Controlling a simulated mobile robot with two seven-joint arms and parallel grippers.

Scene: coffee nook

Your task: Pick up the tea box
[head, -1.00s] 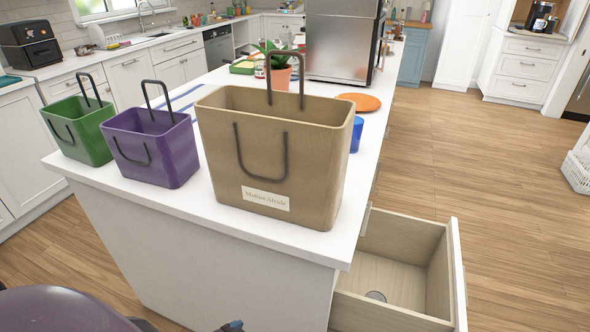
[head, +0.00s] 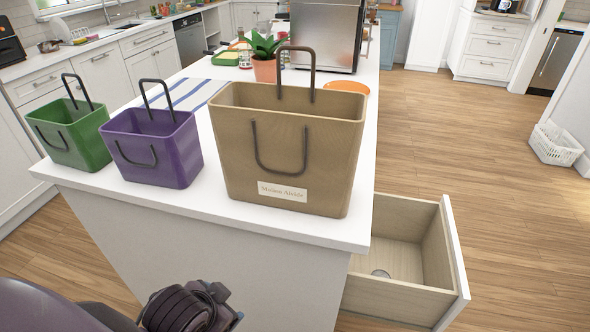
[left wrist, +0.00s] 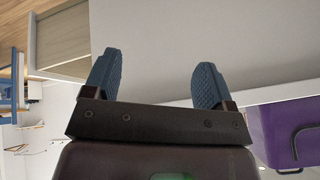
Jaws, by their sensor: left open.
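I cannot make out a tea box in either view. My left gripper (left wrist: 156,82) is open in the left wrist view, with two dark blue fingers apart and nothing between them. It faces the pale panel of the island. Part of my left arm shows at the bottom of the head view, in front of the island; its fingertips cannot be made out there. My right gripper is not in view.
A tan bag (head: 285,150), purple bag (head: 153,150) and green bag (head: 68,135) stand on the white island (head: 215,221). A potted plant (head: 265,68) stands behind.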

